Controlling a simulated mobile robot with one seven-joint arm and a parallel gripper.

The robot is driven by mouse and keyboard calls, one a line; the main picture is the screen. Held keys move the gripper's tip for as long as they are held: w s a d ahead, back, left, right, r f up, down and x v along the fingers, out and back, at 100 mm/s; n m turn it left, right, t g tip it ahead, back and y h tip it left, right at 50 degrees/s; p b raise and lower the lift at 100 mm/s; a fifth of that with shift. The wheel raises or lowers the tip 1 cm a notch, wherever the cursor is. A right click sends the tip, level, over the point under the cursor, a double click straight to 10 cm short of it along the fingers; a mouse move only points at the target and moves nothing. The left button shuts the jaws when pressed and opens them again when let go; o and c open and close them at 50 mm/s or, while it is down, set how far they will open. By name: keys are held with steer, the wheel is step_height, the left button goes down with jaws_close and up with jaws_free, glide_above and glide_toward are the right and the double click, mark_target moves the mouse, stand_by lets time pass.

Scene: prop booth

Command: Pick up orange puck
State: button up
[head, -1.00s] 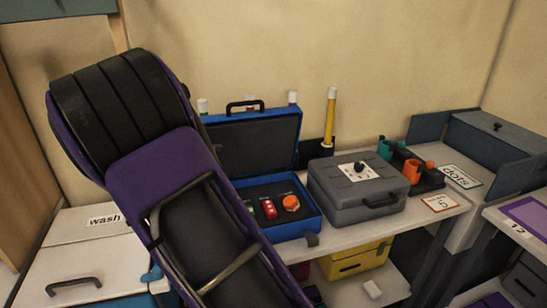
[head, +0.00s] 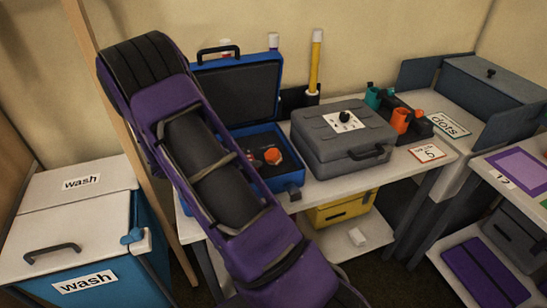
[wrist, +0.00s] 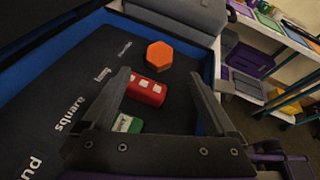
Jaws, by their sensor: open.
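The orange puck (head: 273,156) is six-sided and lies in the open blue case (head: 284,182) on the table. It also shows in the wrist view (wrist: 160,55), on the black lining near the case's far end. My gripper (wrist: 160,77) is open and empty in the wrist view, its two fingers spread above the case. The puck lies beyond the fingertips, apart from them. A red block (wrist: 146,90) with white squares and a green block (wrist: 127,123) lie nearer, between the fingers. In the head view my arm covers the case's left part and the gripper is hidden.
The case's raised lid (head: 240,94) stands behind its tray. A closed grey case (head: 343,136) stands close on the right. Beyond it are a dark holder with an orange cup (head: 401,119) and a teal cup (head: 373,97). A yellow pencil (head: 316,62) stands behind.

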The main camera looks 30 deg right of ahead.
mark_target(270, 155)
steer(key=x, duration=0.8)
steer(key=shift+d+r, duration=0.1)
jaws_close()
stand_by(0.4)
